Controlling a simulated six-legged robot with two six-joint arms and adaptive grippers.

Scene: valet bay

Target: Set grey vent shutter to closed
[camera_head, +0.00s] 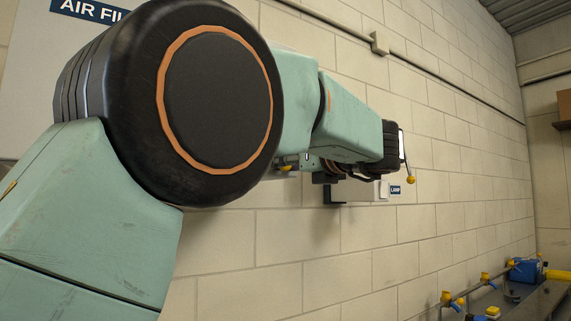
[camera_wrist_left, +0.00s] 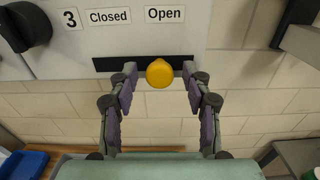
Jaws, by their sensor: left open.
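In the left wrist view, a pale grey panel (camera_wrist_left: 110,45) carries the labels "3", "Closed" (camera_wrist_left: 108,16) and "Open" (camera_wrist_left: 164,14). Below them is a dark slot (camera_wrist_left: 220,63), with a round yellow knob (camera_wrist_left: 159,74) in front of it, under the "Open" label. My left gripper (camera_wrist_left: 160,80) is open, with one finger on each side of the knob and gaps visible between. In the head view my left arm hides the gripper and the knob. I cannot tell any grey shutter plate apart from the panel. My right gripper is not in view.
A black rotary knob (camera_wrist_left: 25,27) sits left of the labels. A blue tray (camera_wrist_left: 24,163) lies at lower left. In the head view, a sign reading "AIR FI..." (camera_head: 88,10), a "LAMP" label (camera_head: 395,190) and a bench with blue and yellow fittings (camera_head: 523,270) also show.

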